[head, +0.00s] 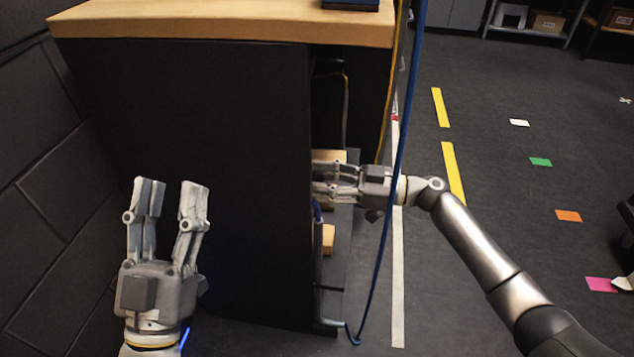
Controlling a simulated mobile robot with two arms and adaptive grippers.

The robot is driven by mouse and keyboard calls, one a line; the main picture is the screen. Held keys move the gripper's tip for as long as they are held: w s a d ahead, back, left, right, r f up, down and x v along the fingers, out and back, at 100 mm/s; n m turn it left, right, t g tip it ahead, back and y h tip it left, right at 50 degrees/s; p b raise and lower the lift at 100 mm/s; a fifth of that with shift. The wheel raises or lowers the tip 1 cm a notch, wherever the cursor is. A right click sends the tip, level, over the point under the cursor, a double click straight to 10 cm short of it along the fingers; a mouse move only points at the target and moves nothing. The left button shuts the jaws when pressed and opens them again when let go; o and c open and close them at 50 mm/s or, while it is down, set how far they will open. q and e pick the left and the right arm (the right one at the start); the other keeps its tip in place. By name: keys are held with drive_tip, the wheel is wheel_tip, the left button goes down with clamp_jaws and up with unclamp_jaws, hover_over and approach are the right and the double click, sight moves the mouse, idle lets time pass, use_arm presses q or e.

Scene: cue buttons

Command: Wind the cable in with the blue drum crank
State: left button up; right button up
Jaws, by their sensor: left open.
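A blue cable (391,190) hangs from above, past the right side of a dark cabinet, and curves at the floor toward the cabinet's base. A short blue piece shows inside the cabinet's side opening, below my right gripper. I cannot make out the blue drum crank. My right gripper (318,182) reaches leftward into the opening; its fingertips are partly cut off by the cabinet's edge, so whether it is shut or holds anything is unclear. My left gripper (172,187) is open and empty, fingers up, in front of the cabinet's dark side panel.
The cabinet (190,130) has a wooden top (230,20) and fills the middle left. A yellow cable (388,95) hangs behind the blue one. The dark floor at right is open, with yellow strips (453,172) and coloured patches. Shelves with boxes stand at the back.

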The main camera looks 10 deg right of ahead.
drive_tip(key=shift+w+a, duration=0.2)
drive_tip(key=shift+a, duration=0.45)
clamp_jaws()
